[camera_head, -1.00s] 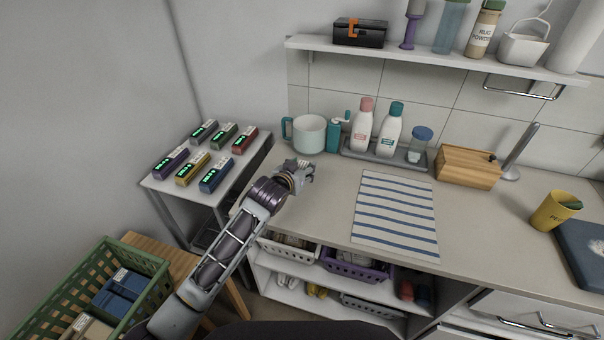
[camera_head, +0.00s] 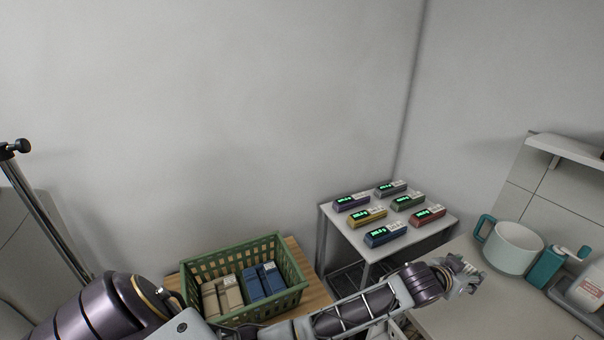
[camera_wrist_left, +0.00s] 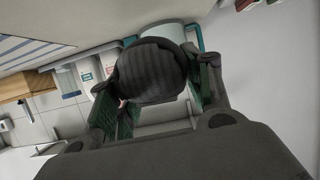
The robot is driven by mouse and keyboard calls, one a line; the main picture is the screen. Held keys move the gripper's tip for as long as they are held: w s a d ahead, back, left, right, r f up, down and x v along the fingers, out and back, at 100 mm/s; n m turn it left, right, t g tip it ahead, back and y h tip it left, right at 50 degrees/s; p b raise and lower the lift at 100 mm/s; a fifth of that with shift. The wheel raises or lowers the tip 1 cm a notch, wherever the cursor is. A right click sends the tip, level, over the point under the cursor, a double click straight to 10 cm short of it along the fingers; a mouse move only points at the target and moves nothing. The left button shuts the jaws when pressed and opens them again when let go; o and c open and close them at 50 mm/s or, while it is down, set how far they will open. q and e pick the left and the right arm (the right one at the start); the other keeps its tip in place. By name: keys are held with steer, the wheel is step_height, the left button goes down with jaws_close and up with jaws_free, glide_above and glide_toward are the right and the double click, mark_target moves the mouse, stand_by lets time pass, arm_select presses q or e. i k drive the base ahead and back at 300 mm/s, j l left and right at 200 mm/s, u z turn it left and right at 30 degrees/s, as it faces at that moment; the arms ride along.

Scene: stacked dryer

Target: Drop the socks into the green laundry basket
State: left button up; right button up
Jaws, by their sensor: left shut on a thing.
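The green laundry basket (camera_head: 230,257) stands on a wooden stand at the lower middle of the head view. Beige and blue folded bundles with labels lie inside it. My left gripper (camera_head: 464,276) is over the counter at the right, near the mug and well apart from the basket. In the left wrist view my left gripper (camera_wrist_left: 157,92) is shut on a dark grey, ribbed, rounded bundle, which looks like the socks (camera_wrist_left: 152,70). The bundle is hard to make out in the head view. My right gripper is not in view.
A small white table (camera_head: 345,226) with several coloured boxes with green displays stands between the basket and the counter (camera_head: 500,315). A pale mug (camera_head: 513,248) and a teal dispenser (camera_head: 548,266) stand beside my gripper. The wall rises behind the basket.

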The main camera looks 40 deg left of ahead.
mark_target(245, 296)
steer(key=u, duration=1.95)
steer(key=i+l+u, duration=0.15)
steer(key=l+u, duration=0.15)
steer(key=l, duration=0.1)
